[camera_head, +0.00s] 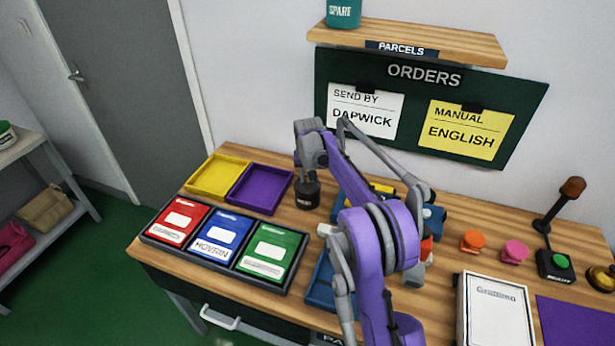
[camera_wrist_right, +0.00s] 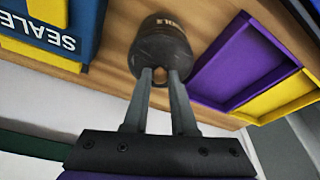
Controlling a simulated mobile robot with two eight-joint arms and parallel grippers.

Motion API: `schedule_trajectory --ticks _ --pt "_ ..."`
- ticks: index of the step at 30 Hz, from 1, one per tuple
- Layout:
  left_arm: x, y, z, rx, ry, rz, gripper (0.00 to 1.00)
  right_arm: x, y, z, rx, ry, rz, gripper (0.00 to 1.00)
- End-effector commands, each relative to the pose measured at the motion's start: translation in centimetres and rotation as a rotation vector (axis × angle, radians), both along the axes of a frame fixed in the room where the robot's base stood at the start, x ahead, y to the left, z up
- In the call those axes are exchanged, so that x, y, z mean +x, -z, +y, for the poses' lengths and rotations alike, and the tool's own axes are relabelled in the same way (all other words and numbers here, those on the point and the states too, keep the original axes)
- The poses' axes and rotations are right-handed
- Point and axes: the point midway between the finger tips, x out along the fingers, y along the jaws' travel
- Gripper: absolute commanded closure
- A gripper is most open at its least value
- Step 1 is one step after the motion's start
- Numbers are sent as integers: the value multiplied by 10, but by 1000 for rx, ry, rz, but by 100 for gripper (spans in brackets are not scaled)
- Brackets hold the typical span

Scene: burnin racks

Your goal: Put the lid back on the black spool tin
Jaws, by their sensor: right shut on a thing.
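The black spool tin (camera_head: 308,194) stands upright on the wooden table, right of the purple tray. It also shows in the right wrist view (camera_wrist_right: 162,30), with part of its pale lettering. My right gripper (camera_head: 308,176) points down at the top of the tin. In the wrist view its two fingers (camera_wrist_right: 167,76) are closed around a small knob at the middle of the dark lid (camera_wrist_right: 160,58). The lid is over the tin's mouth; I cannot tell whether it is fully seated. My left gripper is not in view.
A yellow tray (camera_head: 217,158) and a purple tray (camera_head: 287,179) lie left of the tin. A black rack (camera_head: 150,238) holds red, blue and green packs in front. My right arm hides the table's middle. Orange (camera_head: 473,240) and pink (camera_head: 514,251) items stand at right.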

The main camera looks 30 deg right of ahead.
Motion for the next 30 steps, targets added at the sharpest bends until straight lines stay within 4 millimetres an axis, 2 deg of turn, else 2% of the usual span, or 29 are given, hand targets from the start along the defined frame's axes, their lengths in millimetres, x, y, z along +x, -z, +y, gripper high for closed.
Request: schedule_trajectory --ticks 4,5,10,11,17,22,30 --pt "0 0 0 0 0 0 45 0 0 0 0 0 0 100" --pt "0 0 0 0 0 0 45 0 0 0 0 0 0 73" --pt "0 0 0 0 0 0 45 0 0 0 0 0 0 43" --pt "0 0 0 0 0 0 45 0 0 0 0 0 0 40" --pt "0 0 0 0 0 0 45 0 0 0 0 0 0 40" --pt "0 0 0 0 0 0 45 0 0 0 0 0 0 10" --pt "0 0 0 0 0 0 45 0 0 0 0 0 0 10"
